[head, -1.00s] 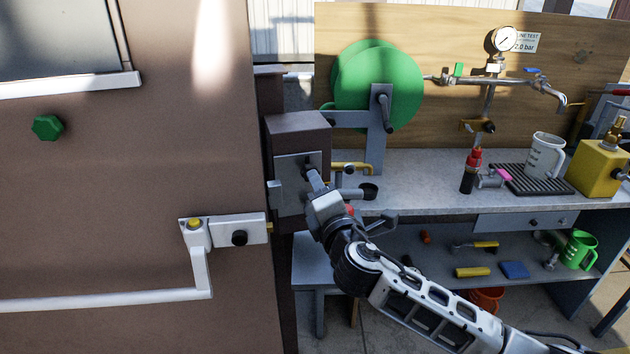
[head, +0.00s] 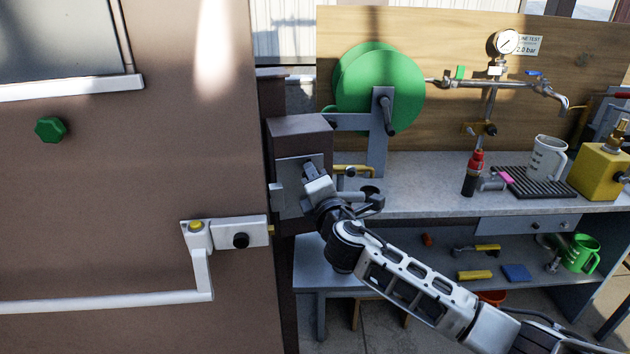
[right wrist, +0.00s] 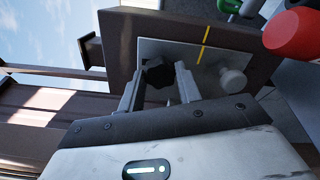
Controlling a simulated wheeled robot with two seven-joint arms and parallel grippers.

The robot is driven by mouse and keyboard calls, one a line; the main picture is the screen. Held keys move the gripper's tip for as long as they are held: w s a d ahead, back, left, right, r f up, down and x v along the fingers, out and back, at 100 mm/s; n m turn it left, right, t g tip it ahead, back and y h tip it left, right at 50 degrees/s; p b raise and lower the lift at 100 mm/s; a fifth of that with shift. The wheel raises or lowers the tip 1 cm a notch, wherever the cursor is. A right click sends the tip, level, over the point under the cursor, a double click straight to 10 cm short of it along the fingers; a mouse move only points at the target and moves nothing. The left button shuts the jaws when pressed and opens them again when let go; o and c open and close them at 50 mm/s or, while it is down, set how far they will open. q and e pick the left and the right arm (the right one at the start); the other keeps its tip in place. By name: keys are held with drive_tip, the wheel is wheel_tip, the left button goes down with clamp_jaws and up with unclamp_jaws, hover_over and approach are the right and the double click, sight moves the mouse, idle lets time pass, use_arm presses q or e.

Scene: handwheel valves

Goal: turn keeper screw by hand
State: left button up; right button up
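A dark lobed knob, which looks like the keeper screw (right wrist: 159,74), stands on a pale plate (right wrist: 222,58) on a brown box; a yellow line marks the plate. In the right wrist view the two fingers of my right gripper (right wrist: 159,82) lie one on each side of the knob, very close to it. I cannot tell whether they touch it. In the head view my right gripper (head: 312,172) is at the box's grey plate (head: 287,176) and hides the knob. My left gripper is not in view.
A pale round knob (right wrist: 233,80) sits on the same plate, beside the right finger. The brown door (head: 130,180) with its push bar (head: 110,300) is to the left. A workbench (head: 430,190) with a green reel (head: 380,88), red bottle (head: 474,172) and jug (head: 546,157) is to the right.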

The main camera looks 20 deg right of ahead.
drive_tip(key=o, duration=0.7)
drive_tip(key=shift+s, duration=0.15)
drive_tip(key=shift+s, duration=0.85)
